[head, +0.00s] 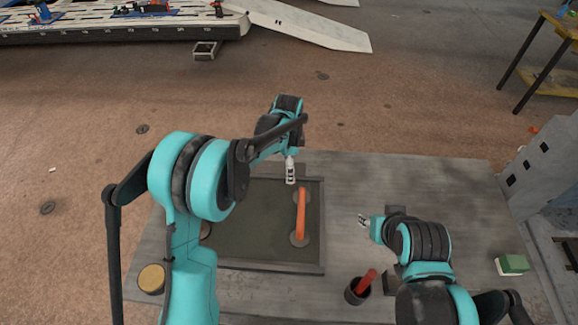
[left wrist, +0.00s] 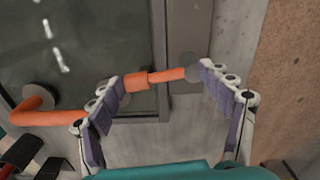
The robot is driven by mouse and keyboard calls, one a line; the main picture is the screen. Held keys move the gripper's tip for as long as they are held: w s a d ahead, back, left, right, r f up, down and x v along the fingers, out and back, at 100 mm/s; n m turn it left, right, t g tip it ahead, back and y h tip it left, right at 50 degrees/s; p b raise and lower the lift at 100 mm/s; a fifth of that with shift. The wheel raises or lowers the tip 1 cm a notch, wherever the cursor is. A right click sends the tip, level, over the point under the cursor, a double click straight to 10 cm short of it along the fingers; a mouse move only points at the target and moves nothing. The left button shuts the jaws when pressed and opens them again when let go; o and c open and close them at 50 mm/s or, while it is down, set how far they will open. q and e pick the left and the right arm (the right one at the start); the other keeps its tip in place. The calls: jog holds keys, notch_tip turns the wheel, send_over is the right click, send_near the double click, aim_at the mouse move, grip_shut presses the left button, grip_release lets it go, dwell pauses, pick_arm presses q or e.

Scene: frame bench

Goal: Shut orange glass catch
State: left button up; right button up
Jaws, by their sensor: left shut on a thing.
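A dark glass pane (head: 255,220) lies in a grey frame (head: 270,267) on the bench. A long orange handle (head: 301,215) with grey round pads lies over its right side; in the left wrist view its bar (left wrist: 60,118) runs across the lower left. A shorter orange catch (left wrist: 165,76) reaches across the frame edge to a grey round end. My left gripper (head: 290,180) is over the far right of the pane.
A dark cup (head: 357,291) with a red-handled tool stands near the bench front. A green block (head: 513,264) is at the right and a round tan-topped container (head: 151,279) at the left. The bench top (head: 430,180) is bare at the far right.

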pick_arm(q)
jog(key=shift+s+d+f, duration=0.15)
jog(key=shift+s+f, duration=0.05)
jog(key=shift+f, duration=0.05)
jog(key=o, duration=1.7)
jog(key=shift+f, duration=0.1)
jog(key=shift+w, duration=0.2)
jog(key=shift+r, duration=0.25)
notch_tip(320, 180, up, 12)
jog(key=shift+f, duration=0.15)
